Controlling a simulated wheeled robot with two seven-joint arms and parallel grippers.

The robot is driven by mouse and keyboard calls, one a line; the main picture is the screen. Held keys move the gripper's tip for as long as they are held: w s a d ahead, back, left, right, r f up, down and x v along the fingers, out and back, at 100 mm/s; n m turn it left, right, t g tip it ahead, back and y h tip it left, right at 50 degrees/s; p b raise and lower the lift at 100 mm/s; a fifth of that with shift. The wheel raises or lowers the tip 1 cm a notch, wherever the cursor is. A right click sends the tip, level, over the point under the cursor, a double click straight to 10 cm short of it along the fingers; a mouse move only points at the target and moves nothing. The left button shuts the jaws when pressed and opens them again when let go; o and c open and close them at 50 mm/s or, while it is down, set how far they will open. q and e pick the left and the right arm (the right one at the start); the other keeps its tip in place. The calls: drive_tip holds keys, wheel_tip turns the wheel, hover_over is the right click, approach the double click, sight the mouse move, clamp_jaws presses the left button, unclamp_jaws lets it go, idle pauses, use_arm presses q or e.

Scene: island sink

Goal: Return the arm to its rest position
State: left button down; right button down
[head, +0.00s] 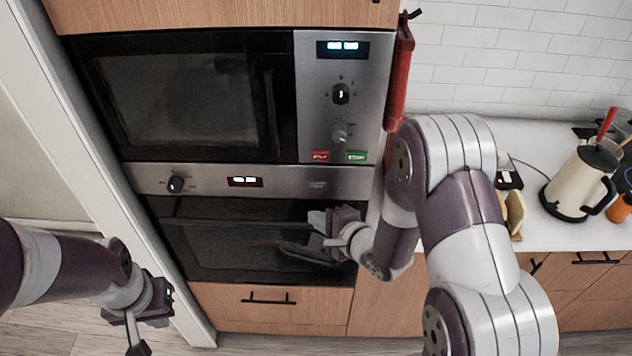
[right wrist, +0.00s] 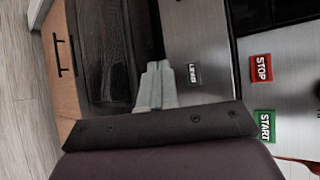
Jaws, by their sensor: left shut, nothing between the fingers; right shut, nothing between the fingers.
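My right arm reaches in from the right in the head view. Its gripper (head: 318,222) is shut and empty in front of the lower oven (head: 225,240). In the right wrist view the closed grey fingers (right wrist: 157,85) point toward the oven front, with nothing between them. My left gripper (head: 136,345) is shut and empty at the lower left, in front of the white side panel and above the floor. Its fingertips are near the bottom edge of the picture.
A microwave (head: 185,98) with a closed door sits above the oven, with red STOP and green START buttons. A wooden drawer (head: 270,303) is below. A cream kettle (head: 580,183) stands on the right counter (head: 545,220). A red object (head: 399,75) hangs beside the microwave.

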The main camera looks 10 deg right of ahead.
drive_tip(key=s+d+f+n+g+h, duration=0.4)
drive_tip(key=s+d+f+n+g, duration=0.25)
drive_tip(key=n, duration=0.35)
drive_tip(key=s+r+n+g+b, duration=0.1)
drive_tip(key=s+n+g+b, duration=0.1)
drive_tip(key=s, duration=0.3)
drive_tip(key=s+a+r+n+g+h+b, duration=0.1)
drive_tip(key=s+r+n+g+b, duration=0.1)
drive_tip(key=s+n+b, duration=0.1)
drive_tip(key=s+n, duration=0.1)
drive_tip(key=s, duration=0.1)
drive_tip(key=shift+s+a+r+n+g, duration=0.15)
drive_tip(key=shift+s+r+n+g, duration=0.1)
drive_tip(key=shift+s+n+g, duration=0.15)
drive_tip(key=shift+s+a, duration=0.1)
